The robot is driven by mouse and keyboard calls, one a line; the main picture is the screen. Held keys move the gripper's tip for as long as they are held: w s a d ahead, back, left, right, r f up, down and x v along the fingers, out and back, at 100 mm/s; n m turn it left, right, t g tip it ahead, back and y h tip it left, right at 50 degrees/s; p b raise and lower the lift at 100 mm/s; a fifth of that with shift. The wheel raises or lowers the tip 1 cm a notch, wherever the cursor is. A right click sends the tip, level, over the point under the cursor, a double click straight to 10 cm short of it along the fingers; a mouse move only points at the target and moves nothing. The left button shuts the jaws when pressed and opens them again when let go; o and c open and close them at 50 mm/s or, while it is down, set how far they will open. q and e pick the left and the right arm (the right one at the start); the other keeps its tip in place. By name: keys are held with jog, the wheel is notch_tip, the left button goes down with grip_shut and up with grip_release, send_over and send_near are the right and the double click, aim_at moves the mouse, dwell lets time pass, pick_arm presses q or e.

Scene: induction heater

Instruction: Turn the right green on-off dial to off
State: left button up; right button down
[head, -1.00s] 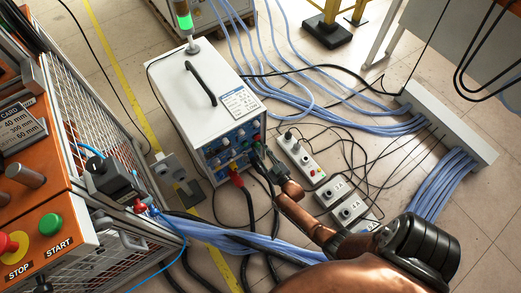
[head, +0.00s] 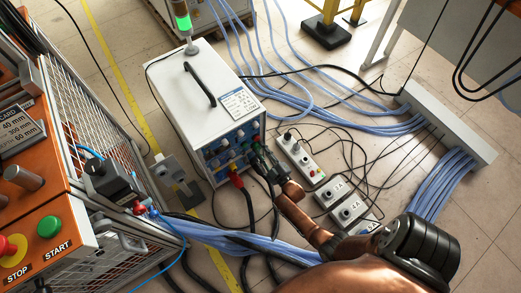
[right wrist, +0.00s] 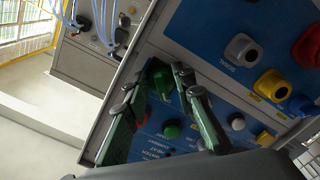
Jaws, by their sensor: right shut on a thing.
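The heater (head: 200,85) is a white box with a blue control panel, seen in the head view. In the right wrist view, a green dial (right wrist: 162,84) sits at the panel's edge. My right gripper (right wrist: 168,72) is shut on this dial, with one finger on each side; it also shows at the panel's right side in the head view (head: 262,158). A second green knob (right wrist: 172,130) lies below it, between the spread lower parts of the fingers. The fingers hide part of the panel and its labels. My left gripper is not in view.
Grey, yellow, blue and red knobs (right wrist: 243,50) fill the panel beside the right finger. A red plug (head: 237,180) and black cables hang below the panel. White socket boxes (head: 300,155) and blue cables lie on the floor to the right. An orange console (head: 60,225) stands left.

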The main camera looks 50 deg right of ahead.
jog(key=shift+s+f, duration=0.1)
jog(key=c, duration=1.6)
grip_release()
jog(key=v, duration=0.7)
jog(key=shift+s+a, duration=0.1)
jog(key=shift+s, duration=0.1)
